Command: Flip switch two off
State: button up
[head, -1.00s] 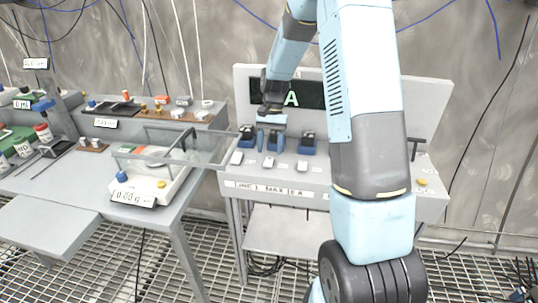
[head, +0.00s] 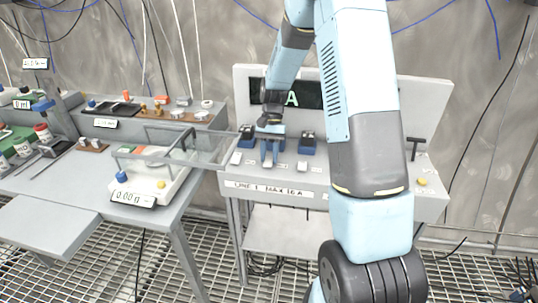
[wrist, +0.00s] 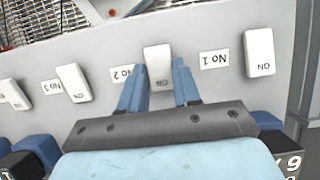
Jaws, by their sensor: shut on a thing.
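Switch two (wrist: 158,62) is a white rocker on the grey panel, beside the No 2 label (wrist: 122,73) in the wrist view, where the lettering is upside down. My gripper (wrist: 160,68) has its two blue fingers on either side of this switch, closed on it. In the head view my gripper (head: 270,160) reaches down to the second switch from the left. Part of the switch is hidden by the fingers. Its ON lettering shows, but I cannot tell its tilt for sure.
The switch by the No 1 label (wrist: 260,52) and the switch by the No 3 label (wrist: 73,82) stand close on both sides. Blue-and-black blocks (head: 308,143) stand behind the switches. A balance with a clear lid (head: 150,180) stands on the table at left.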

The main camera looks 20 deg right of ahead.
aim_at(269, 157)
jog(key=c, duration=0.4)
jog(key=shift+s+a+r+t+h, duration=0.1)
jog(key=shift+s+a+t+h, duration=0.2)
jog(key=shift+t, duration=0.35)
jog(key=shift+s+d+t+h, duration=0.1)
jog(key=shift+t+h, duration=0.3)
jog(key=shift+t, duration=0.25)
jog(key=o, duration=1.1)
jog(key=shift+c, duration=0.2)
notch_tip(269, 157, up, 14)
jog(key=w, duration=0.1)
jog(key=shift+w+d+f, duration=0.2)
jog(key=shift+w+d, duration=0.2)
